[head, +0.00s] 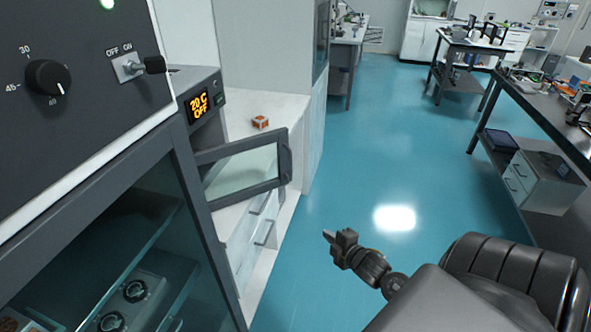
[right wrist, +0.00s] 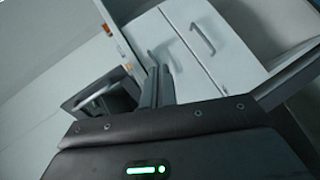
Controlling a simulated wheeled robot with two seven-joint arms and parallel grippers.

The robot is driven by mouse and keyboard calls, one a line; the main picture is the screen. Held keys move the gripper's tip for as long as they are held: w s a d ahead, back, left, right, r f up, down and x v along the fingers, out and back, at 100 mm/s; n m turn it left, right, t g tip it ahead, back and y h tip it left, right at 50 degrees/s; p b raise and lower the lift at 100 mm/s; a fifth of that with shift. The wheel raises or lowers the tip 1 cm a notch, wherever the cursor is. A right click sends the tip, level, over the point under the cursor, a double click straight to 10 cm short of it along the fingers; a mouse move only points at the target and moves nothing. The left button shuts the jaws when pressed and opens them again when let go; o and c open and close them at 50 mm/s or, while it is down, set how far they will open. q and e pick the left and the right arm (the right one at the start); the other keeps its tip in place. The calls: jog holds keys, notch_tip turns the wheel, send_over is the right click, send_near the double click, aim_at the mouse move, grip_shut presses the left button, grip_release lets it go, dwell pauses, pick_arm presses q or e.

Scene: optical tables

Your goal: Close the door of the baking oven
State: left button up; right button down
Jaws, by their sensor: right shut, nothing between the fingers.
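The baking oven (head: 180,80) stands at the left on a white counter, its display reading "20 C OFF". Its door (head: 240,172), a dark frame around a glass pane, stands open and juts out over the counter toward the aisle. My right gripper (head: 327,236) is shut and empty, over the blue floor, to the right of and lower in the picture than the door, apart from it. In the right wrist view the shut fingers (right wrist: 158,86) point toward pale drawer fronts; a dark-framed part at their left may be the door, but I cannot tell. My left gripper is out of view.
A larger cabinet with a knob (head: 46,77), a toggle switch (head: 132,66) and a glass front fills the near left. A small orange box (head: 260,122) lies on the counter behind the door. The blue floor (head: 385,130) is clear; workbenches stand at the right.

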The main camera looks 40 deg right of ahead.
jog(key=w+a+r+n+t+y, duration=0.1)
jog(key=a+r+n+t, duration=0.1)
jog(key=r, duration=0.7)
jog(key=w+a+r+n+t+y, duration=0.1)
jog(key=a+r+n+t, duration=0.15)
jog(key=r, duration=0.65)
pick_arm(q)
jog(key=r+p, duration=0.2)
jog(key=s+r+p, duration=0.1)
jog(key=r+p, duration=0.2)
pick_arm(e)
jog(key=w+d, duration=0.2)
jog(key=w, duration=1)
jog(key=shift+w+d+r+g+y, duration=0.15)
jog(key=shift+d+r+g+y, duration=0.1)
jog(key=shift+g+y, duration=0.1)
